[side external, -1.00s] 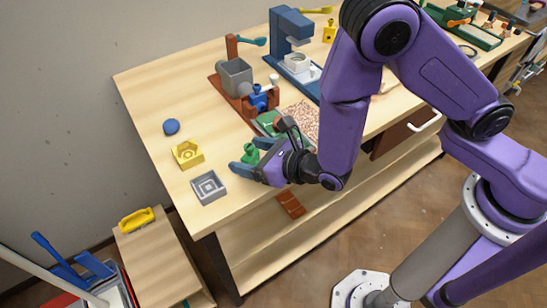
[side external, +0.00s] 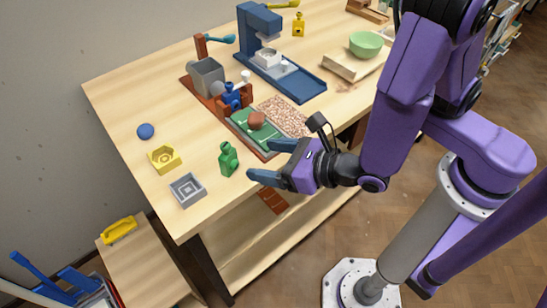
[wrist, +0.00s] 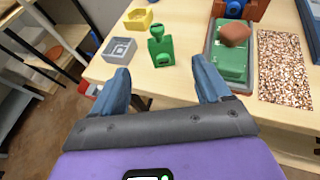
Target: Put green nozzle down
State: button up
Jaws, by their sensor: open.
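The green nozzle (side external: 228,159) stands upright on the wooden table near its front edge. It also shows in the wrist view (wrist: 160,47), just beyond and between my fingertips. My gripper (side external: 262,162) is open and empty, with its blue fingers apart. It is to the right of the nozzle in the side view and clear of it. In the wrist view my gripper (wrist: 162,80) has nothing between its fingers.
A grey square holder (side external: 188,190) and a yellow hexagonal holder (side external: 164,159) sit left of the nozzle. A green tray (side external: 240,120) with a brown lump (side external: 256,120) and a speckled mat (side external: 283,117) lie behind my gripper. A blue ball (side external: 146,131) lies farther left.

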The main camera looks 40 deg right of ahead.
jog(key=shift+s+d, duration=0.15)
jog(key=shift+s, duration=0.1)
jog(key=shift+r, duration=0.1)
jog(key=w+d+r+m+g+h, duration=0.1)
jog(key=d+r+m+h, duration=0.2)
jog(key=d+m+h, duration=0.35)
jog(key=w+d+r+m+g+h, duration=0.1)
jog(key=d+r+m+h, duration=0.2)
jog(key=d+m, duration=0.65)
jog(key=s+d+r+m+g+y, duration=0.1)
jog(key=s+d+m+g+y, duration=0.1)
jog(key=s+m+g, duration=0.3)
jog(key=s+d+r+m+g+y, duration=0.2)
jog(key=s+m+g, duration=0.3)
jog(key=s, duration=0.5)
jog(key=shift+d+m+y, duration=0.45)
jog(key=shift+d+m, duration=0.45)
